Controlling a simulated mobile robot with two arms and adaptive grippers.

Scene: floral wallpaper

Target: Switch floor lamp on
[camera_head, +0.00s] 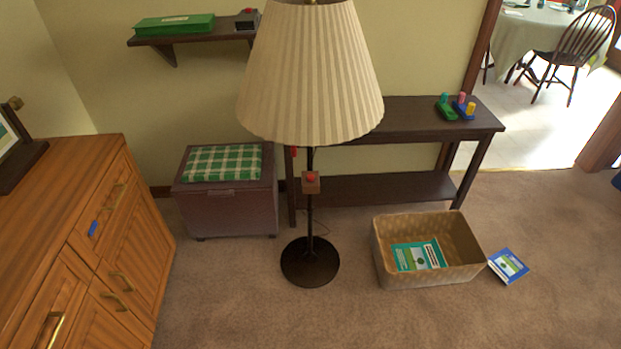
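A floor lamp stands in the middle of the head view, with a wide pleated cream shade (310,75), a thin dark pole (310,220) and a round black base (310,263) on the carpet. A small wooden block with a red button (311,177) sits on the pole below the shade. The shade shows no clear glow; I cannot tell whether the lamp is lit. Neither of my grippers is in view.
A wooden dresser (80,200) stands at the left. A purple chest (228,208) and a dark console table (415,118) stand behind the lamp. A basket (430,275) and a blue book (508,266) lie to the right. Carpet in front of the lamp is clear.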

